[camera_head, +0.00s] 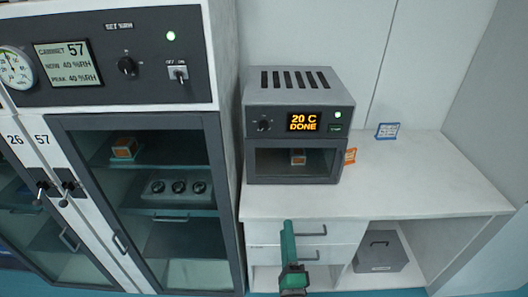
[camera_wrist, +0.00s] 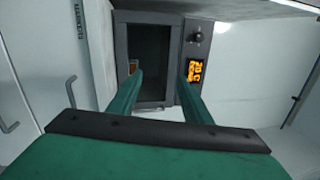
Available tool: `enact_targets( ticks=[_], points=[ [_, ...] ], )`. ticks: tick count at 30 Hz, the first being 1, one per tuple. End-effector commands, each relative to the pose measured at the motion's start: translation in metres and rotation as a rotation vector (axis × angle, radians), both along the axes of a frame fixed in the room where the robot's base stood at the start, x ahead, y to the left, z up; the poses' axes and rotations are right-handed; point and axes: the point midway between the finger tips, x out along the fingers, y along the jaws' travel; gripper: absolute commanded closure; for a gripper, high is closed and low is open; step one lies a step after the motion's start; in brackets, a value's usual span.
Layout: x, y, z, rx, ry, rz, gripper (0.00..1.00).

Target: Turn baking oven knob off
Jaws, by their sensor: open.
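The baking oven (camera_head: 298,92) is a small grey box on the white bench, with a vented top and a dark front window. Its black knob (camera_head: 264,125) is on the panel, left of the orange display (camera_head: 304,122) reading "20 C DONE". In the wrist view the oven is turned sideways; the knob (camera_wrist: 196,36) sits above the display (camera_wrist: 194,70), beyond the right finger. My gripper (camera_wrist: 160,74) is open and empty, with green fingers pointing at the oven front. In the head view my gripper (camera_head: 288,228) is below the oven, in front of the drawers, apart from the knob.
A tall cabinet (camera_head: 228,180) with its own knob (camera_head: 127,66) and switch stands close left of the oven. Orange and blue tags (camera_head: 388,131) stand on the bench (camera_head: 420,185). A grey box (camera_head: 380,252) sits on the shelf below. The bench right of the oven is mostly clear.

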Motion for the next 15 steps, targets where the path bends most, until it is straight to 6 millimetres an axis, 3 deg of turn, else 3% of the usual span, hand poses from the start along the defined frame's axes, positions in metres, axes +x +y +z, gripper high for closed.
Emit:
enact_targets(
  ticks=[1, 6, 15],
  points=[
    [0.019, 0.005, 0.016, 0.104, -0.023, 0.022, 0.55],
    [0.069, 0.019, 0.058, 0.475, -0.069, 0.113, 0.55],
    [0.133, 0.048, 0.124, 1.101, -0.111, 0.304, 0.55]
  ],
)
